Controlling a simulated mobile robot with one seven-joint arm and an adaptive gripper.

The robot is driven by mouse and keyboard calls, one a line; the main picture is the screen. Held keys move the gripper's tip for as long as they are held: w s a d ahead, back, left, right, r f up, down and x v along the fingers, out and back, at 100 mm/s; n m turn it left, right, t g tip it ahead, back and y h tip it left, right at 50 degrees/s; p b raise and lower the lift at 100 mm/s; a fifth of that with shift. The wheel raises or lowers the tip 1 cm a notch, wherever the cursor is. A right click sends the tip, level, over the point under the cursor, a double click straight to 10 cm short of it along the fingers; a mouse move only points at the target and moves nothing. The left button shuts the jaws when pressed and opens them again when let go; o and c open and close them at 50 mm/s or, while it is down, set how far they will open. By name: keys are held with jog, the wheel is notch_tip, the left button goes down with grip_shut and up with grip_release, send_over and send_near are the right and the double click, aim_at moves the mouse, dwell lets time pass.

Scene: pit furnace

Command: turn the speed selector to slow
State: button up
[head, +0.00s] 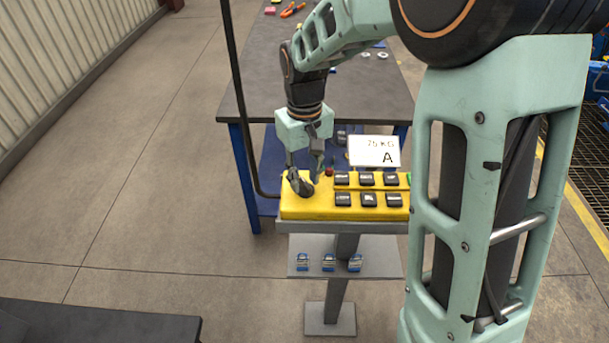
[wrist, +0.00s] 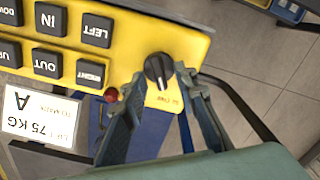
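The speed selector (wrist: 159,70) is a black round knob on the yellow control box (head: 320,207), at the box's left end in the head view. A pale mark on the knob points down in the wrist view, towards small print (wrist: 170,100) too blurred to read. My gripper (head: 303,183) reaches down over the knob. In the wrist view, the fingertips of my gripper (wrist: 161,76) stand apart on either side of the knob. A narrow gap seems to show at each side; I cannot tell whether either finger touches it. In the head view the fingers mostly hide the knob.
Several black push buttons (head: 367,179) sit right of the knob, with a red button (wrist: 111,95) close to one finger. A white 75 KG sign (head: 375,152) stands behind. Padlock-like blue items (head: 328,262) lie on the lower shelf. A dark workbench (head: 265,80) stands behind.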

aim_at(304, 181)
notch_tip(304, 181, up, 12)
dwell(0.6)
